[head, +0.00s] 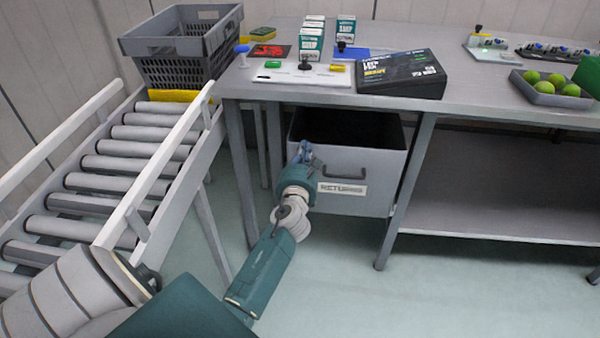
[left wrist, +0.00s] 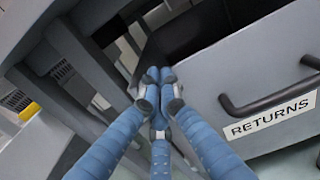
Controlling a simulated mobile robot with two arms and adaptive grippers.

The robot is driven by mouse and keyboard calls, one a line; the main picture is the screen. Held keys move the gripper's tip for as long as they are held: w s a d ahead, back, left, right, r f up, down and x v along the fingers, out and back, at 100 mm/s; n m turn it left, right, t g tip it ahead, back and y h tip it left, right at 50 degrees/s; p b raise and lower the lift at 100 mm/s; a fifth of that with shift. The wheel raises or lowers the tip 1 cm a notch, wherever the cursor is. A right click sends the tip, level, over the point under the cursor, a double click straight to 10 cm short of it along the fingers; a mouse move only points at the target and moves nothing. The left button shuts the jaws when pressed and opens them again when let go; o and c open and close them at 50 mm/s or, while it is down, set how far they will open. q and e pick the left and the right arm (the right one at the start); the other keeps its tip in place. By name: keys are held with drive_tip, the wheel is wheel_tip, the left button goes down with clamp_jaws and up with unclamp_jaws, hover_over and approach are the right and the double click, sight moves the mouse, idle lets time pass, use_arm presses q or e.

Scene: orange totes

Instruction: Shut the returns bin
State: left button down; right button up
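The returns bin (head: 375,189) is a grey drawer under the workbench, labelled RETURNS, with a dark handle on its front. It stands open, pulled out, and its dark inside shows from above. Its front also shows in the left wrist view (left wrist: 225,85). My left gripper (head: 304,150) is at the bin's upper left front corner, left of the handle. In the left wrist view its blue fingers (left wrist: 158,78) come together at the tips, with nothing visible between them. I cannot tell whether they touch the bin. My right gripper is not in view.
The grey workbench (head: 460,107) carries a black box (head: 402,75), small cartons, a control panel and a tray of green balls (head: 552,88). Bench legs stand on both sides of the bin. A roller conveyor (head: 100,180) with a grey crate (head: 183,50) is at left. The floor before the bin is clear.

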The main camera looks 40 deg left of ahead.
use_arm(q)
drive_tip(key=b+x, duration=0.1)
drive_tip(key=x, duration=0.7)
drive_tip(key=shift+w+r, duration=0.15)
drive_tip(key=shift+r, duration=0.1)
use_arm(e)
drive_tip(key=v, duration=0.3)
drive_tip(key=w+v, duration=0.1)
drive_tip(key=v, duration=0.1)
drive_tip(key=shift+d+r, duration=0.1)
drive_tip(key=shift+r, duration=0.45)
use_arm(q)
drive_tip(key=shift+a+r, duration=0.15)
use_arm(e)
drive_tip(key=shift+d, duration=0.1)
